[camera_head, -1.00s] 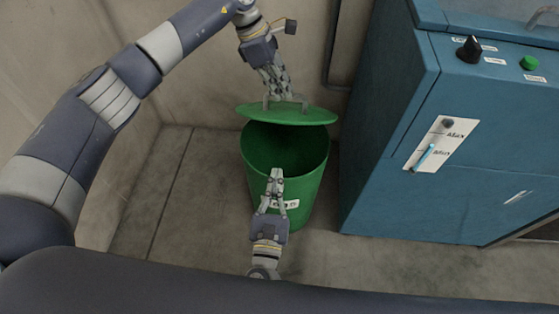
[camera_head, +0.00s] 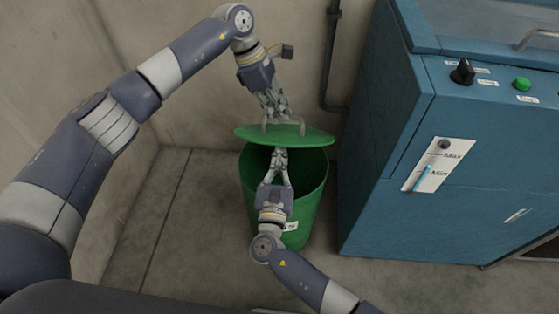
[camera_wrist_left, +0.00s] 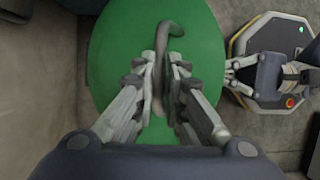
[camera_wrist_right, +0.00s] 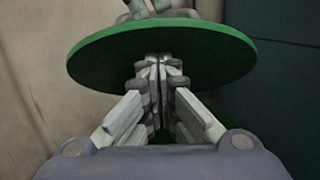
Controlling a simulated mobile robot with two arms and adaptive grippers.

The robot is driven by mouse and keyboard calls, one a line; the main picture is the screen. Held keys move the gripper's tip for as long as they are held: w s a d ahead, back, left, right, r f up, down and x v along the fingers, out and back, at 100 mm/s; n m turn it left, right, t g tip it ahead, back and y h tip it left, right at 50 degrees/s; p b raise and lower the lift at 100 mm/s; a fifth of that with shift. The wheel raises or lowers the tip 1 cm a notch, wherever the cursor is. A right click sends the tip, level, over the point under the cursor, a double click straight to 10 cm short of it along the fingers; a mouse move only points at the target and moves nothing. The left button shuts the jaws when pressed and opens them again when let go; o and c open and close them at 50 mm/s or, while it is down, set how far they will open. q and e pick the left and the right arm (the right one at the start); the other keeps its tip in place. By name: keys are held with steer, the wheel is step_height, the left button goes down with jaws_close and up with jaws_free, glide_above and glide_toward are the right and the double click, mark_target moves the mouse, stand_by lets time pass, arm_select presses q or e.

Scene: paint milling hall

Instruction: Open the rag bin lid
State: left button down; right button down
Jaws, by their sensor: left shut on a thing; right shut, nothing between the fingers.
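The green rag bin (camera_head: 312,210) stands on the floor against the back wall. Its green lid (camera_head: 310,137) is tilted over the opening, which shows dark below it. The lid also shows in the left wrist view (camera_wrist_left: 115,55) and the right wrist view (camera_wrist_right: 215,50). My left gripper (camera_head: 280,122) is shut on the lid's grey handle (camera_wrist_left: 170,35) from above. My right gripper (camera_head: 279,153) is shut and empty, with its fingertips at the lid's near edge, over the bin mouth. I cannot tell whether they touch the lid.
A blue cabinet (camera_head: 385,140) with a black knob (camera_head: 462,72) and a green button (camera_head: 522,84) stands close to the bin's right. A dark pipe (camera_head: 328,60) runs down the back wall. The floor (camera_head: 190,220) left of the bin is clear.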

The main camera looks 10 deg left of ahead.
arm_select(q)
steer(key=shift+w+a+f, duration=0.1)
steer(key=shift+a+f, duration=0.05)
steer(key=shift+f, duration=0.2)
arm_select(e)
steer(key=shift+w+r, duration=0.45)
steer(key=shift+r, duration=0.3)
arm_select(q)
steer(key=c, duration=1.9)
jaws_free()
steer(key=shift+f, duration=0.1)
steer(key=shift+o, duration=1.2)
steer(key=shift+w+f, duration=0.1)
steer(key=shift+w, duration=0.15)
arm_select(e)
steer(key=shift+w+f, duration=0.2)
steer(key=shift+w, duration=0.05)
